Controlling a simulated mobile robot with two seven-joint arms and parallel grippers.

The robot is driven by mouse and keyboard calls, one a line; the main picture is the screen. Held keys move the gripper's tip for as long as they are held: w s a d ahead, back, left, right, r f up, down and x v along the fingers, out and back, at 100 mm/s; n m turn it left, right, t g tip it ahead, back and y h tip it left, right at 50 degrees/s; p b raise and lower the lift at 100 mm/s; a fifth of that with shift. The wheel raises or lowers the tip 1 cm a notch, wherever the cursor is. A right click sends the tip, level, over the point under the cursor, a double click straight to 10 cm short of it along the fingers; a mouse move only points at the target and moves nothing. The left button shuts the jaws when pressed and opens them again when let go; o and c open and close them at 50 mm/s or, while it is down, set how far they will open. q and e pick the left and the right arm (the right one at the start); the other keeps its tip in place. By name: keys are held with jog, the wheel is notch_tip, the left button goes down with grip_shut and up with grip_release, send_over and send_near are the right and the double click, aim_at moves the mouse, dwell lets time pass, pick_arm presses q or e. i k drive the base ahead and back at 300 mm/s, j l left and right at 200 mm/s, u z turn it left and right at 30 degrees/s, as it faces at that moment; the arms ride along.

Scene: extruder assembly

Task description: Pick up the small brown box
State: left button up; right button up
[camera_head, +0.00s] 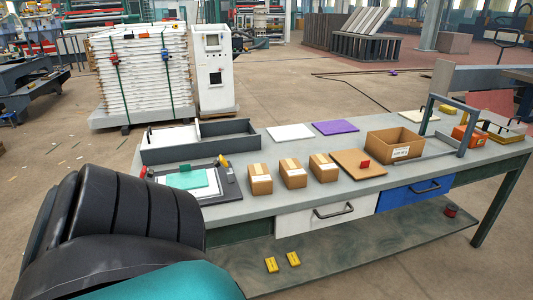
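Three small brown boxes stand in a row on the grey workbench (240,208). They are the left box (260,185), the middle box (293,179) and the right box (323,173). Each is closed, with a pale strip on top and a white label. They stand apart from each other, near the bench's front edge. I cannot tell which one the task means. A larger open brown box (376,151) with a label stands further right. Neither of my grippers is in view.
Left of the boxes lie a dark clipboard (229,186) with a teal sheet and a grey divided tray (185,153). A brown board (347,164) with a red item lies right of them. White and purple sheets lie behind. Drawers sit below the bench top.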

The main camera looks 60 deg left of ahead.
aim_at(261, 182)
jog(key=j+u, duration=0.15)
jog(key=u, duration=1.3)
jog(key=i+j+u, duration=0.1)
jog(key=i, duration=0.25)
jog(key=i+j+u, duration=0.1)
jog(key=i, duration=0.3)
